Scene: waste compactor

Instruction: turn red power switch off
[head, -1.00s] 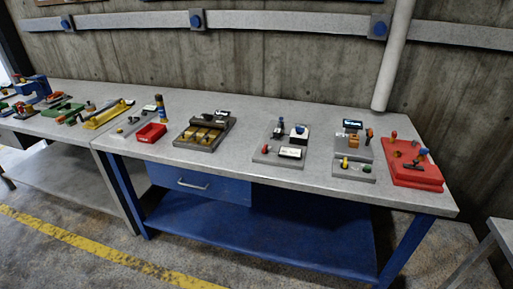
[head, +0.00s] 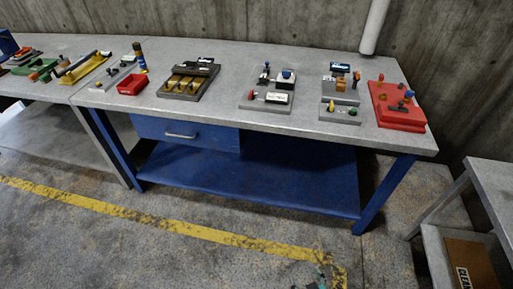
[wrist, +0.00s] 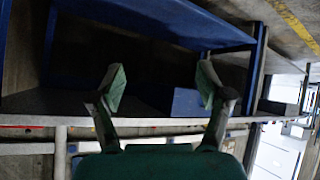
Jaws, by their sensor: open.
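Several small control panels lie on the workbench (head: 225,105) in the head view. A red panel (head: 400,117) at the right end carries a red knob and blue and dark parts. A grey panel (head: 250,105) near the middle has a small red knob (head: 251,95) at its left. I cannot tell which part is the red power switch. My gripper (wrist: 162,85) is in the wrist view, its two green-padded fingers spread wide with nothing between them. The wrist view shows the bench's blue shelf (wrist: 165,18) beyond them, and no switch.
A red bin (head: 132,85) and a grey-and-yellow panel (head: 188,80) stand on the bench's left part. A blue drawer (head: 187,133) hangs below. A second grey table (head: 495,185) stands at right, with a brown box (head: 470,265) low down. The floor in front is largely clear.

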